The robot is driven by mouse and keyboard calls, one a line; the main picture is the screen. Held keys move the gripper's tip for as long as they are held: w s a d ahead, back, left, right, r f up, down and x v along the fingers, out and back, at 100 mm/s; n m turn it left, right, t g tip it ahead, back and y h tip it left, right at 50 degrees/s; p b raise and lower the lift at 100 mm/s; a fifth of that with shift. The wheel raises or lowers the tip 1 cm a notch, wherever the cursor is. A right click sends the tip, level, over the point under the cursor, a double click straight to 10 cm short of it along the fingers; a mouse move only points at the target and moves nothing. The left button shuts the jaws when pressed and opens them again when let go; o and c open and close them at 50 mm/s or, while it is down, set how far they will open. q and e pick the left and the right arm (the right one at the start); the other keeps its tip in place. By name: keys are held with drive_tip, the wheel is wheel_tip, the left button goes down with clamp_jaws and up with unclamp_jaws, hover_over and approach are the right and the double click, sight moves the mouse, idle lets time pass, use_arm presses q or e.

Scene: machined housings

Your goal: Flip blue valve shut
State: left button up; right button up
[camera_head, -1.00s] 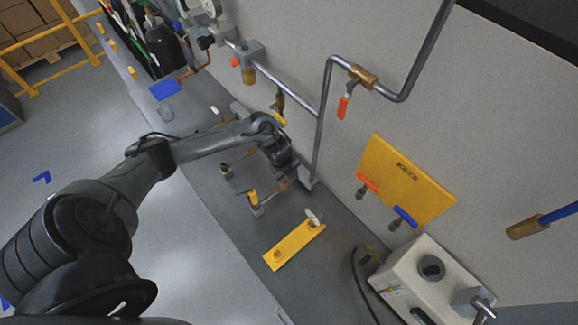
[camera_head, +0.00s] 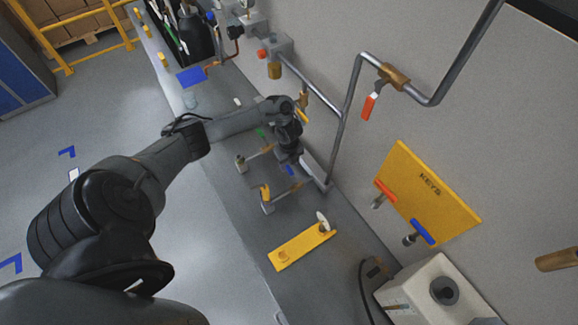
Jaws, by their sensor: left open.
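My left arm comes in from the left, and its gripper (camera_head: 289,155) points down over the grey bench beside the wall pipe. Its fingers are small and dark, with no object seen between them. A small blue piece (camera_head: 289,170) shows just below the gripper, near a bench pipe stub; whether they touch I cannot tell. A blue handle (camera_head: 422,231) sits on a fitting at the lower edge of the yellow KEYS board (camera_head: 431,190), right of a red handle (camera_head: 385,191). Which blue part is the valve is unclear. My right gripper is out of view.
A yellow-handled valve (camera_head: 265,193) and a small green piece (camera_head: 260,133) are near the gripper. A yellow plate (camera_head: 302,248) lies on the bench. A red-handled valve (camera_head: 369,106) hangs from the wall pipe. A cream box (camera_head: 425,282) stands lower right.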

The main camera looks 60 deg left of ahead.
use_arm(q)
drive_tip(key=shift+f, duration=1)
drive_tip(key=shift+c, duration=0.3)
clamp_jaws()
